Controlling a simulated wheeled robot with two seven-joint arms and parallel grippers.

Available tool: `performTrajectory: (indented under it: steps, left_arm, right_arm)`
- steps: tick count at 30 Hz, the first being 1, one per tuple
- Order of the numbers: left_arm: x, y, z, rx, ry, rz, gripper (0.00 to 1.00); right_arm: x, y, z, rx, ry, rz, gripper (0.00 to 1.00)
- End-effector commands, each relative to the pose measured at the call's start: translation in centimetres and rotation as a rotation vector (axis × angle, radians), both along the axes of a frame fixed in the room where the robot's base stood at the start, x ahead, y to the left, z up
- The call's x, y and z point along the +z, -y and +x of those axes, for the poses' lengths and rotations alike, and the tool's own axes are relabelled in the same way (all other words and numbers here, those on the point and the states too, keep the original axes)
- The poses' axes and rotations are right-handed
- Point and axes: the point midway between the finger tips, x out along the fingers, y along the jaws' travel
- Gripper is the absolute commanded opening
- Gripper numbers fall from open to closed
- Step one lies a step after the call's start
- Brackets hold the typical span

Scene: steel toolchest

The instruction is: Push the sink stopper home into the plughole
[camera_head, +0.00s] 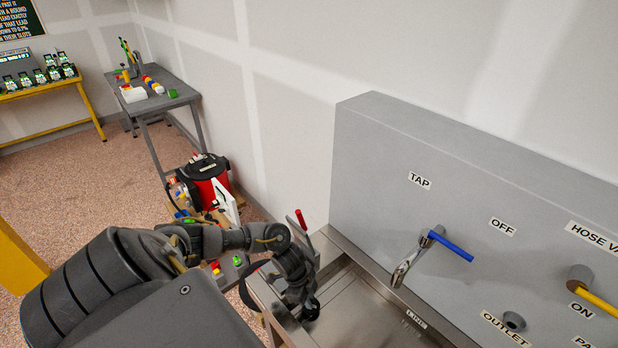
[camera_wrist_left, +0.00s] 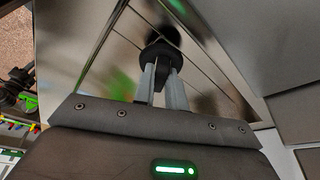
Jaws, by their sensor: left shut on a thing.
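My left gripper (camera_head: 304,298) reaches down into the steel sink (camera_head: 365,312), near its left end. In the left wrist view my left gripper (camera_wrist_left: 162,82) is shut on the black stopper (camera_wrist_left: 160,56), which sits between the fingertips. A dark round patch (camera_wrist_left: 165,34) shows just beyond the stopper on the steel basin floor. It may be the plughole or a reflection; I cannot tell which. Whether the stopper touches the floor or sits in the hole is hidden. My right gripper is not in view.
The tap spout (camera_head: 404,268) with its blue lever (camera_head: 452,247) juts out right of my gripper. A yellow hose valve lever (camera_head: 597,304) is farther right. A red-handled tool (camera_head: 301,220) stands at the sink's left end.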

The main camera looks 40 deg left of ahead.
Motion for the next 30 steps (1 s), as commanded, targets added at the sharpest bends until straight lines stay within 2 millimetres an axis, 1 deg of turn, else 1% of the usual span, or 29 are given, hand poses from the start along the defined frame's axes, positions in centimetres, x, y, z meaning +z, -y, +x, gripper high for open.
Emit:
performTrajectory:
  steps: [25, 26, 30]
  left_arm:
    - [-2.2, 0.0, 0.0, 0.000, -0.001, 0.000, 0.00]
    - [-2.1, 0.0, 0.0, 0.000, -0.001, 0.000, 0.17]
    - [-2.1, 0.0, 0.0, 0.000, -0.001, 0.000, 0.35]
  right_arm:
    - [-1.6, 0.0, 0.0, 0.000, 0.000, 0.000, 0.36]
    - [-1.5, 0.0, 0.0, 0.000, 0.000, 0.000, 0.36]
    - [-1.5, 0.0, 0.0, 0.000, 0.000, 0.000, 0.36]
